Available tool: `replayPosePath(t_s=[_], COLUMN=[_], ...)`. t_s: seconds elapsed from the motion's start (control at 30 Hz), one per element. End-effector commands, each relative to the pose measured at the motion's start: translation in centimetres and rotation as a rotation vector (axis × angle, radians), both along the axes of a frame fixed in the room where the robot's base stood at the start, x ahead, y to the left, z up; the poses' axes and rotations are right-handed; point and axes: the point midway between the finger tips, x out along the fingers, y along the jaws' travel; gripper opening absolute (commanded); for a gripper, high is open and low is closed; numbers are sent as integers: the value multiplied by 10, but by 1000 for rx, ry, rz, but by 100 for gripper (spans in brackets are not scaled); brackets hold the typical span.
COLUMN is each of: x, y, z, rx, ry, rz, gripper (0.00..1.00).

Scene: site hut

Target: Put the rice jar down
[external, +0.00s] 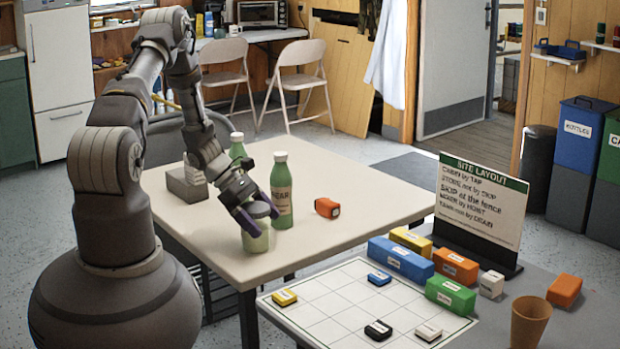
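A squat pale green jar (256,240) with a grey lid stands upright at the near edge of the cream table (350,190). I take it for the rice jar, but no label on it can be read. My gripper (258,212) comes down from the upper left, with its dark purple-tipped fingers on both sides of the jar's top, around the lid. The fingers look shut on it. The jar's base is at or very close to the tabletop; I cannot tell whether it touches.
A green bottle (281,192) stands right behind the jar, another green bottle (237,148) farther back. The tabletop's right side is clear. A gridded board (345,305) with small blocks lies in front.

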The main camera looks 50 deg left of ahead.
Motion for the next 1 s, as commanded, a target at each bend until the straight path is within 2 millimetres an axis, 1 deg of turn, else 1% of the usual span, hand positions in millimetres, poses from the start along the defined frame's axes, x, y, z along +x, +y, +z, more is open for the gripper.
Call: replayPosePath(t_s=[0.17, 0.27, 0.4, 0.6, 0.7, 0.8, 1.0], x=[-2, -7, -19, -34, -39, -42, -43], y=[3, 14, 35, 61, 69, 73, 74], z=[7, 20, 45, 74, 83, 87, 87], rx=[0, 2, 2, 2, 0, 1, 0], ry=[-1, -2, -1, -2, -1, 1, 1], rz=[1, 3, 2, 1, 2, 1, -1], gripper=[100, 100, 100, 100, 100, 100, 100])
